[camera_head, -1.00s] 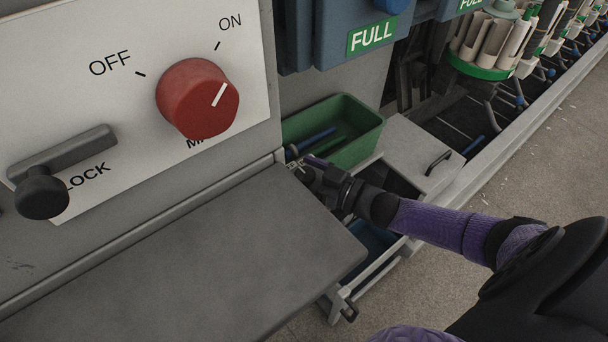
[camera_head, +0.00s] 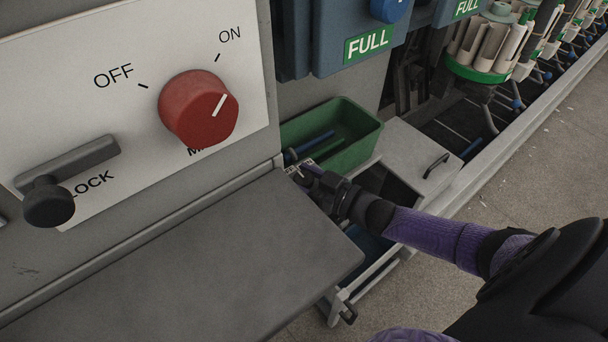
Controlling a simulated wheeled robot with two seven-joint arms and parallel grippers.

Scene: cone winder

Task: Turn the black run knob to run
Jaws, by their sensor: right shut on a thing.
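I cannot make out a black knob marked run in the head view. My right gripper (camera_head: 300,170) is near the corner where the grey tabletop meets the machine front, in front of the green bin. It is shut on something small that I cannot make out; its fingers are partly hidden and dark. My left gripper is not in view.
A red knob (camera_head: 198,108) on the white panel (camera_head: 60,95) points toward ON. A black-ended lever (camera_head: 50,205) is by LOCK. The grey tabletop (camera_head: 190,265) is bare. The green bin (camera_head: 350,152) holds blue rods. A lidded box (camera_head: 410,160) stands beside it.

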